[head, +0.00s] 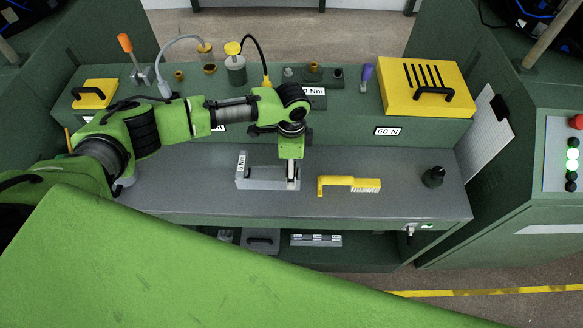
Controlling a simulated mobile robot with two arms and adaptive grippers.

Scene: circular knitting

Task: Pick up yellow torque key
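The yellow torque key (348,186) lies on the grey work surface right of centre. It is a long bar with a short bent end at its left and a small printed label near its right end. My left gripper (292,180) points down just left of the key, at the right end of a grey block-like holder. It is apart from the key in the picture. I cannot make out whether its fingers are open or shut, and nothing yellow shows between them. My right gripper is not in view.
The grey holder (262,182) with a white label stands at the gripper's left. A black knob-like part (433,177) stands at the far right. The raised green shelf behind carries a yellow case (425,87) and several small parts.

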